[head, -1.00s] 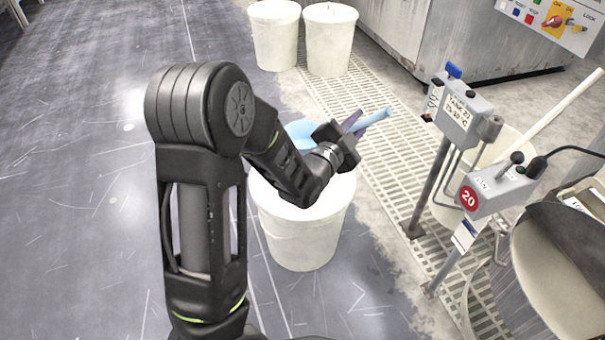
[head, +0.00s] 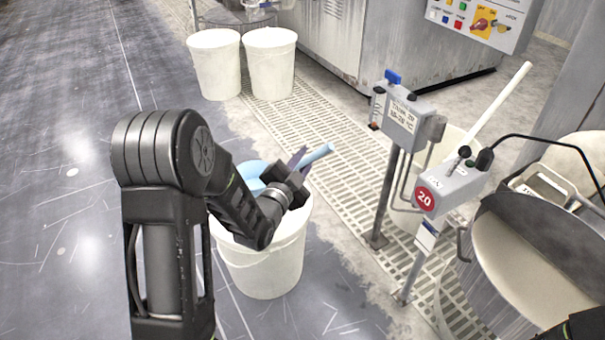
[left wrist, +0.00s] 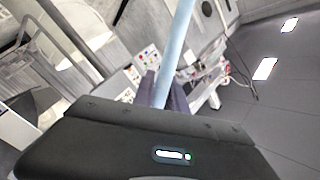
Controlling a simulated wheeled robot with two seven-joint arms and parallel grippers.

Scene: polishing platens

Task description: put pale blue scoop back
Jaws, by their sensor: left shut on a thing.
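The pale blue scoop (head: 318,155) is in my left gripper (head: 299,166), which is shut on its handle. The handle end sticks out to the upper right, and part of the blue bowl (head: 250,171) shows behind the wrist, over a white bucket (head: 262,262). My arm hides part of the scoop and the bucket's rim, so I cannot tell whether they touch. In the left wrist view the blue handle (left wrist: 178,45) rises from between the dark fingers (left wrist: 162,92).
Two white buckets (head: 216,68) (head: 268,65) stand at the back. To the right are a grey control box on a post (head: 402,118), another box marked 20 (head: 448,187), and a round platen machine (head: 505,255). A floor grating (head: 330,150) runs between. Dark floor at left is open.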

